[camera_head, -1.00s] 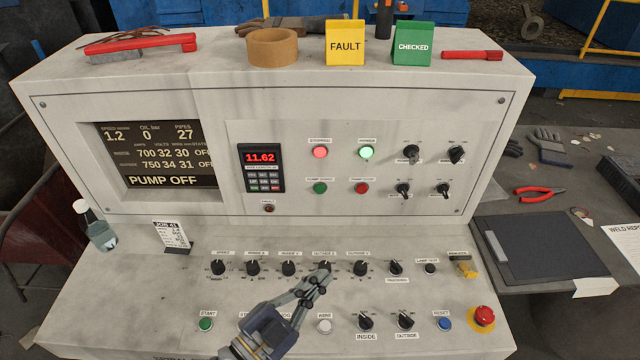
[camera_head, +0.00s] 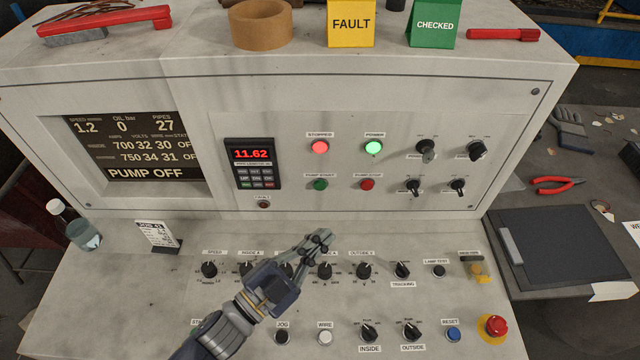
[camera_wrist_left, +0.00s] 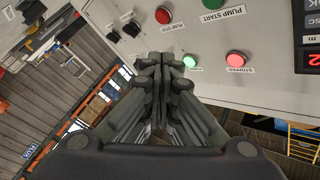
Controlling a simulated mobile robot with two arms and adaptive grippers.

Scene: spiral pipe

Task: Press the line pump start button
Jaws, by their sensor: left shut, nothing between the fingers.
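The pump start button is a small dark green button (camera_head: 320,184) under a "PUMP START" label on the upright panel. It also shows at the top edge of the left wrist view (camera_wrist_left: 213,3). The red pump stop button (camera_head: 367,184) sits to its right. My left gripper (camera_head: 322,237) is shut and empty. In the head view its fingertips appear below the pump start button, over the sloped desk's knob row. In the left wrist view the shut fingers (camera_wrist_left: 165,60) partly cover the panel near the lit green lamp (camera_wrist_left: 190,61). My right gripper is not in view.
A lit red "STOPPED" lamp (camera_head: 320,147) and lit green lamp (camera_head: 373,148) are above the buttons. The display (camera_head: 140,150) reads PUMP OFF. Black knobs (camera_head: 364,270) line the desk. A red emergency button (camera_head: 495,325) is at right, a bottle (camera_head: 82,230) at left.

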